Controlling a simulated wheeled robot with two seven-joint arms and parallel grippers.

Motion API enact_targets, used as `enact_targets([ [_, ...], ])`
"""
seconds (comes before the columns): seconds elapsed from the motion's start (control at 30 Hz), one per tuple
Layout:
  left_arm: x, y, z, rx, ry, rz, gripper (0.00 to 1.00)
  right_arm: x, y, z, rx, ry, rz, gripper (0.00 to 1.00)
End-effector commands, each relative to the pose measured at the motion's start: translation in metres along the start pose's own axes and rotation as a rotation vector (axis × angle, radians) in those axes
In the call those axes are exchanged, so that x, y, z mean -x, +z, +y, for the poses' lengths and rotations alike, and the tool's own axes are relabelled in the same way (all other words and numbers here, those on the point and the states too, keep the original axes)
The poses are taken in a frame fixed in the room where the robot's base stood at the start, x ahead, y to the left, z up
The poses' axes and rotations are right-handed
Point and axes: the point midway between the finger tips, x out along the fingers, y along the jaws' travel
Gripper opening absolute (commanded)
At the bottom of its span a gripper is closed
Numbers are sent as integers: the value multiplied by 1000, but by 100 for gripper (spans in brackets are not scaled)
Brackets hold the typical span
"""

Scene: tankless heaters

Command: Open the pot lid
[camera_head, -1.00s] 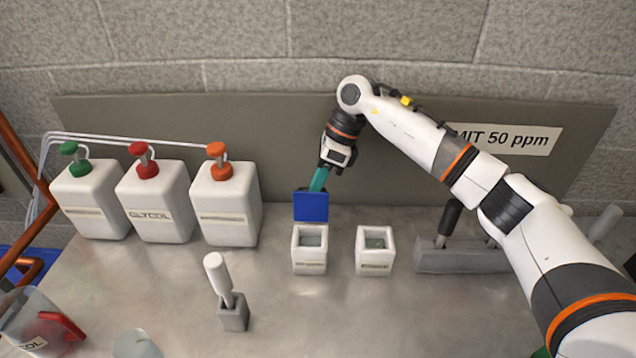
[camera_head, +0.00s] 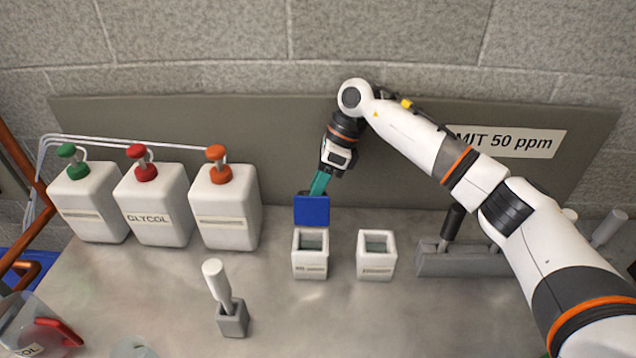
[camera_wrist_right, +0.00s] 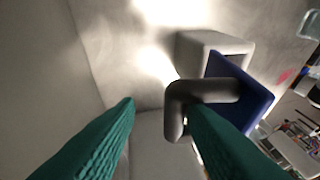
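A white square pot (camera_head: 310,265) stands on the metal table. Its blue lid (camera_head: 312,211) is raised upright at the pot's back edge, and the pot's opening shows. In the right wrist view the blue lid (camera_wrist_right: 240,90) carries a grey loop handle (camera_wrist_right: 176,112). My right gripper (camera_head: 319,186) is just behind and above the lid. Its teal fingers (camera_wrist_right: 160,108) are spread apart; one overlaps the loop handle, and I cannot tell whether it touches. The handle is not clamped between them. My left gripper is not in view.
A second white pot (camera_head: 376,262) with an open top stands to the right. A grey rack (camera_head: 455,262) with handled tools is beyond it. White pump bottles (camera_head: 225,210) stand left. A small grey holder (camera_head: 232,320) with a white-handled tool is in front. A board (camera_head: 270,120) stands behind.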

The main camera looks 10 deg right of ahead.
Motion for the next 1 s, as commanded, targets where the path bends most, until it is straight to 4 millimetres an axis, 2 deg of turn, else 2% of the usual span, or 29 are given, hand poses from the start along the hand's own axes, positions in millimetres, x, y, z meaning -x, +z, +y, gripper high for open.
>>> enact_targets([
  [0.27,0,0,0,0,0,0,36,0,1,0,0,-2,-3,36],
  [0.37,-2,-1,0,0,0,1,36,6,-2,-1,1,0,-3,36],
  [0.8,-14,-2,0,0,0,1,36,76,-33,-17,1,1,0,36],
  [1.0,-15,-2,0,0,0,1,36,89,-38,-20,0,0,-1,36],
])
